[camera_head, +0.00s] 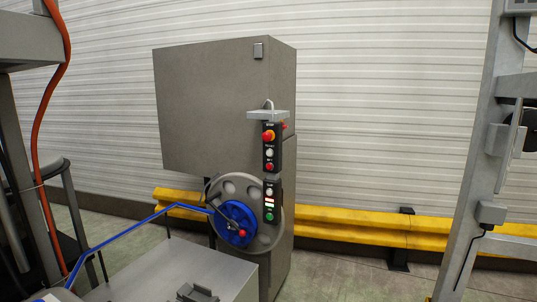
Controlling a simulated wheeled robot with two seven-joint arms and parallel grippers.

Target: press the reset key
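Two black control boxes hang one above the other at the front edge of a grey machine cabinet. The upper control box (272,147) carries a red mushroom button (268,135) on a yellow collar, a white button (269,153) and a small red button (269,166). The lower control box (272,200) carries a whitish button (269,191), small red-and-white markings and a green button (269,216). The labels are too small to read, so I cannot tell which one is the reset key. Neither of my grippers shows in the head view.
The grey cabinet (210,105) stands before a ribbed white wall. A grey handwheel with a blue hub (236,222) and a blue bar (130,237) sit left of the boxes. A grey bench (165,272) fills the foreground. A yellow barrier (355,227) runs behind; a metal frame (482,170) stands right.

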